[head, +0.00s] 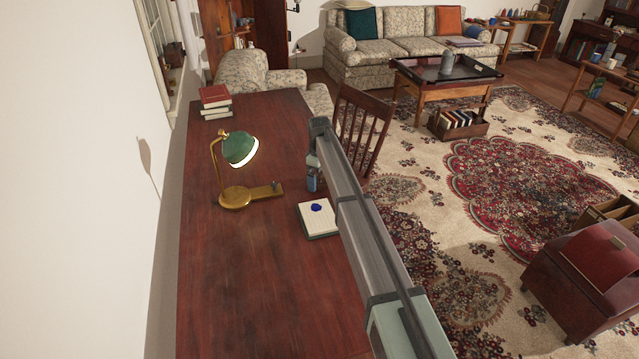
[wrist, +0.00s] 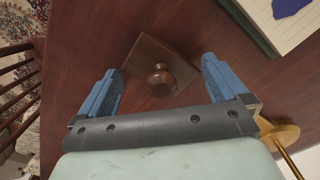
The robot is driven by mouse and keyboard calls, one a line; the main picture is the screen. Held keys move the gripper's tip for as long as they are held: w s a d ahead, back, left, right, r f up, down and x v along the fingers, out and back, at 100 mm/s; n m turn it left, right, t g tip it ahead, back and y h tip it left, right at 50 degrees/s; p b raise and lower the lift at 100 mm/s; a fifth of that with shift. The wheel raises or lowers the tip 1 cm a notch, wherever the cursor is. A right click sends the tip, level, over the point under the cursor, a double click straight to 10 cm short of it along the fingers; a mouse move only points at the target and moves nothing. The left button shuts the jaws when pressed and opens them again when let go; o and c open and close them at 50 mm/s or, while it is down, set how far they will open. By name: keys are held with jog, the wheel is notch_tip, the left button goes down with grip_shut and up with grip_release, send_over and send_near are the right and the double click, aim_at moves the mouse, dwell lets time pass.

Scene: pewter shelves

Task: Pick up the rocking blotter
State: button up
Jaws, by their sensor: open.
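The rocking blotter (wrist: 146,56) shows in the wrist view as a dark brown wooden block with a round turned knob (wrist: 160,78) on top. It lies on the red-brown desk (wrist: 70,30). My gripper (wrist: 161,67) is open, with its two blue fingers apart. In the wrist view the knob lies between the fingers, with clear space on both sides and no contact visible. In the head view my gripper (head: 313,178) is low over the desk, and I cannot make out the blotter there; my arm likely covers it.
A brass lamp (head: 236,198) with a green shade stands left of my gripper. A notepad (head: 318,222) with a blue item on it lies close by, near the desk's right edge. A wooden chair (head: 365,125) stands beside the desk.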

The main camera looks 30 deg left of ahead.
jog(key=shift+f, duration=0.25)
jog(key=c, duration=0.8)
jog(key=shift+r, duration=0.1)
notch_tip(320, 180, up, 10)
dwell(0.3)
